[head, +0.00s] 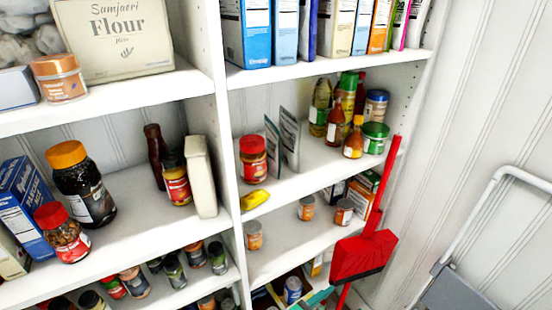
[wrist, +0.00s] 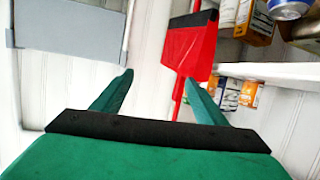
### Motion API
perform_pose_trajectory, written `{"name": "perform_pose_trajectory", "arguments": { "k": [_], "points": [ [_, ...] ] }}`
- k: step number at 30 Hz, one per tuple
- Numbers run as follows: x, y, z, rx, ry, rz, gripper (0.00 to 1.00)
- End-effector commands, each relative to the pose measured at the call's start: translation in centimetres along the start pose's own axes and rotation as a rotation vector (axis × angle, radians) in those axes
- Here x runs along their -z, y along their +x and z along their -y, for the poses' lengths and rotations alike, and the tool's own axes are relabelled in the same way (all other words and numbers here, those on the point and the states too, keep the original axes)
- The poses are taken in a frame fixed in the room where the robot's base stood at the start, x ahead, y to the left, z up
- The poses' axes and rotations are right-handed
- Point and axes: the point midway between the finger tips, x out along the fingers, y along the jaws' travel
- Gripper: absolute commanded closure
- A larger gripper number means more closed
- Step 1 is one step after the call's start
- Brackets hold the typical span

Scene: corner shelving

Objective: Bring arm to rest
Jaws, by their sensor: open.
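My gripper (wrist: 160,95) shows in the wrist view with its two green fingers spread apart. It is open, and nothing is between the fingers. The wrist view is turned over, with the shelf items hanging upside down at the right. My arm and gripper do not show in the head view.
Shelves hold jars, boxes and bottles. A red dustpan or broom (head: 364,254) stands before the right shelves; it shows beyond my fingers in the wrist view (wrist: 188,50). A grey folding frame (head: 455,290) leans at the right wall. A yellow packet (head: 254,199) lies at a shelf edge.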

Motion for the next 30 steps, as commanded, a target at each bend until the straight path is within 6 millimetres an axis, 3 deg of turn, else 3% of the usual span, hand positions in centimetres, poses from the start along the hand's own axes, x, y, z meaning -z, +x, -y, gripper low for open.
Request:
{"name": "perform_pose_trajectory", "arguments": {
  "k": [11, 15, 21, 30],
  "points": [
    [-6.8, -3.7, 0.6, 0.222, -0.147, 0.040, 0.34],
    [-10.2, -6.9, 0.6, 0.357, -0.210, 0.052, 0.34],
    [-13.8, -12.4, -0.4, 0.534, -0.262, 0.049, 0.34],
    [-15.5, -21.0, -3.6, 0.733, -0.266, 0.010, 0.34]
  ]
}}
